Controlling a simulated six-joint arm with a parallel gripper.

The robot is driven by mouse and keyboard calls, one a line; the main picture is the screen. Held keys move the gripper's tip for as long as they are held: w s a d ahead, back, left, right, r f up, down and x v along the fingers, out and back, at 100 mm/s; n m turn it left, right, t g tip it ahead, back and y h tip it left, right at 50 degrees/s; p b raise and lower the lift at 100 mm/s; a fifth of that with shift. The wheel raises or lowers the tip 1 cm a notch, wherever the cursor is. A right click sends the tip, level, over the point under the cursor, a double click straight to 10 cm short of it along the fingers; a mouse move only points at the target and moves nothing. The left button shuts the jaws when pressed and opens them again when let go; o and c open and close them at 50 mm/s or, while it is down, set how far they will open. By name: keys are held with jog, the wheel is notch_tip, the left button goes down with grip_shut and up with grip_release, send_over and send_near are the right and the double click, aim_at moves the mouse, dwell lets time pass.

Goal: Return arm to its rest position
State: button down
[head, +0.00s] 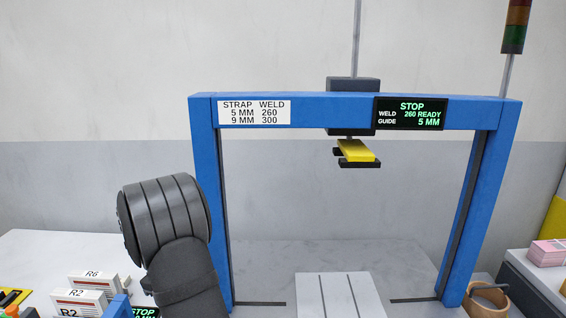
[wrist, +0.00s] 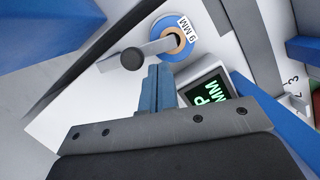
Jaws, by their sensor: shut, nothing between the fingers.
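My gripper (wrist: 158,88) shows in the wrist view with its two blue fingers pressed together and nothing between them. Just beyond the fingertips are a dark grey handle (wrist: 134,58) and a round blue-rimmed part with a tan ring and a "9 MM" label (wrist: 183,28). I cannot tell whether the fingers touch either one. A display with green letters (wrist: 205,94) lies right of the fingers, partly covered by my gripper's body.
A blue strapping arch (head: 205,180) stands right of my arm, with a lit "260 READY, 5 MM" display (head: 410,113) and a yellow-topped part (head: 357,151) hanging below its beam. A grey grooved plate (head: 338,296) lies beneath. White labelled bundles (head: 93,281) sit lower left; pink ones (head: 549,252) at right.

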jog(key=shift+s+d+f, duration=0.1)
jog(key=shift+d+f, duration=0.05)
jog(key=shift+f, duration=0.45)
jog(key=shift+r, duration=0.2)
